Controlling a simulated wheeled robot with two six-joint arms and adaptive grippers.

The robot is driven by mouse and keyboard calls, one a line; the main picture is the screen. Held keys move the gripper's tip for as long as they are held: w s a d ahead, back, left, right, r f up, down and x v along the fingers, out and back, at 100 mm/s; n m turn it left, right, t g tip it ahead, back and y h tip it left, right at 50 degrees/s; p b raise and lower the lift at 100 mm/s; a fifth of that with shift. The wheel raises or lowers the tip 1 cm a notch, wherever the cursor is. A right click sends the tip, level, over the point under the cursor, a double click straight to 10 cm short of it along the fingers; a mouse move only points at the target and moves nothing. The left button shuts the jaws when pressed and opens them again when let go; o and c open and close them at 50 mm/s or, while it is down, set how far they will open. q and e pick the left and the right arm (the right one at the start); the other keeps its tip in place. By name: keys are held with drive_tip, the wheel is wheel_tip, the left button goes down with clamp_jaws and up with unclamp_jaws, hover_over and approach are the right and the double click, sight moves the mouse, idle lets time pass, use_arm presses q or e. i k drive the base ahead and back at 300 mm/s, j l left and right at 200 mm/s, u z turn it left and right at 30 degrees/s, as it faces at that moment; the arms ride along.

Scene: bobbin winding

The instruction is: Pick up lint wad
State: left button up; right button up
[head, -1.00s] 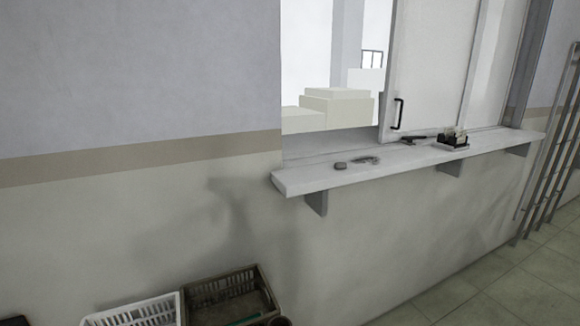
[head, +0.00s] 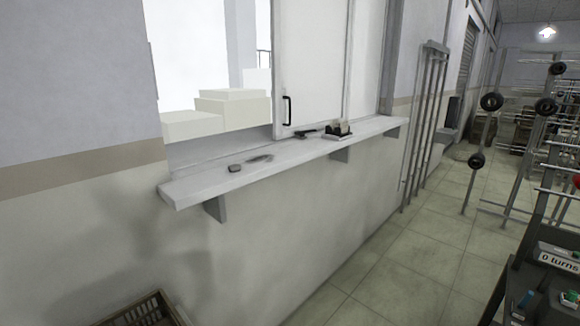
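I cannot make out a lint wad for certain. A small grey lump (head: 234,168) lies on the white ledge (head: 190,190) below the wall window, near the ledge's left end; it is too small to identify. A flat greyish item (head: 261,158) lies just right of it. Neither of my grippers shows in the head view.
Farther along the ledge are a dark slim object (head: 306,131) and a small card holder (head: 339,132). A brown crate (head: 146,308) stands on the floor at bottom left. Metal racks (head: 478,160) stand at right. The tiled floor (head: 400,265) between is clear.

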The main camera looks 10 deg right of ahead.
sight(236, 168)
drive_tip(key=l+u, duration=0.15)
drive_tip(key=u, duration=0.25)
drive_tip(key=i+l+u, duration=0.1)
drive_tip(key=u, duration=0.25)
drive_tip(key=l+u, duration=0.2)
drive_tip(key=u, duration=0.2)
drive_tip(key=l+u, duration=0.1)
drive_tip(key=l, duration=0.4)
drive_tip(key=k+l+u, duration=0.15)
drive_tip(key=l, duration=0.3)
drive_tip(key=l+u, duration=0.1)
drive_tip(key=l, duration=0.4)
drive_tip(key=k+l+u, duration=0.15)
drive_tip(key=l, duration=0.35)
